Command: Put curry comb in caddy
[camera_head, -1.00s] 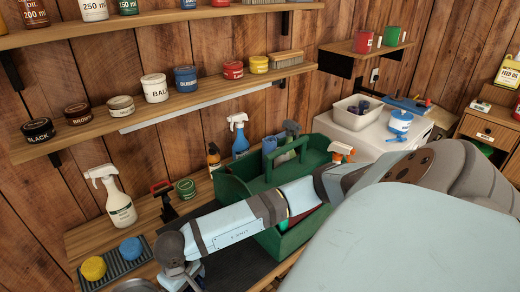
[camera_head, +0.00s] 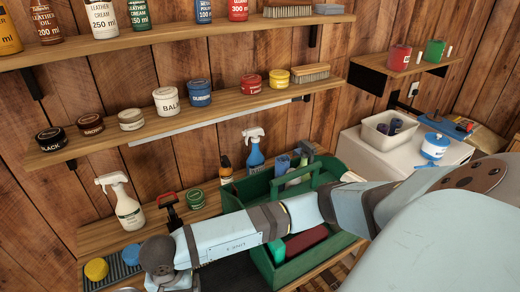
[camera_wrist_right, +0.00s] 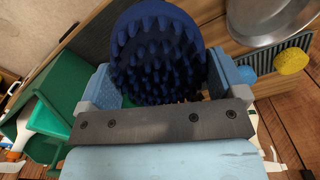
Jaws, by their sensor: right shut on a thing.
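A dark blue curry comb (camera_wrist_right: 158,55) with rubber knobs is held between the fingers of my right gripper (camera_wrist_right: 160,85) in the right wrist view. The gripper is shut on it. In the head view my right arm crosses in front of the caddy, and its gripper end is at the lower left, mostly hidden. The green caddy (camera_head: 232,200) stands on the bench behind my arm, with a handle across its top. It holds bottles and a red item (camera_head: 305,240). A green part of it also shows at the left of the right wrist view (camera_wrist_right: 62,98). My left gripper is not in view.
A yellow sponge (camera_head: 96,268) and a blue one lie on a ribbed tray at the bench's left. A white spray bottle (camera_head: 122,202) and a green tin (camera_head: 195,199) stand behind. A metal bowl (camera_wrist_right: 265,18) is near the comb. Shelves with jars hang above.

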